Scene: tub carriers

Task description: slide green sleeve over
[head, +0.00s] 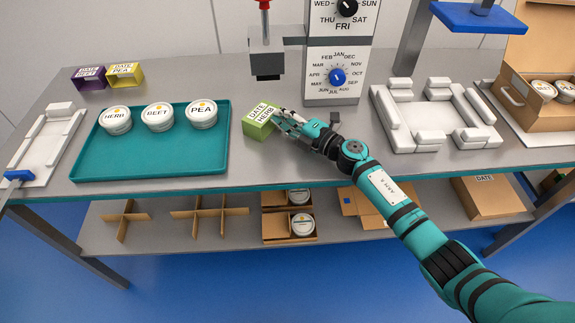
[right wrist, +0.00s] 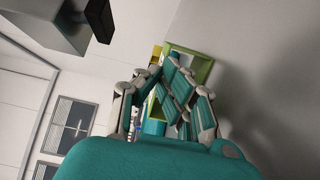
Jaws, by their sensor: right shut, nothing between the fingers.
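The green sleeve (head: 259,122), marked DATE HERB, lies on the grey bench right of the teal tray. My right gripper (head: 287,124) is shut and empty at the sleeve's right side; I cannot tell whether it touches. In the right wrist view the green sleeve (right wrist: 199,64) shows as an open square frame just beyond the fingers (right wrist: 174,88), which partly hide it. Three white-lidded tubs stand on the tray: the HERB tub (head: 115,120), the BEET tub (head: 158,117) and the PEA tub (head: 201,114). My left gripper is not in view.
The teal tray (head: 150,168) fills the left front. A purple sleeve (head: 88,78) and a yellow sleeve (head: 126,74) stand behind it. A dial post (head: 337,55) rises behind my right gripper. A white block fixture (head: 433,115) is at right. The bench front before the sleeve is clear.

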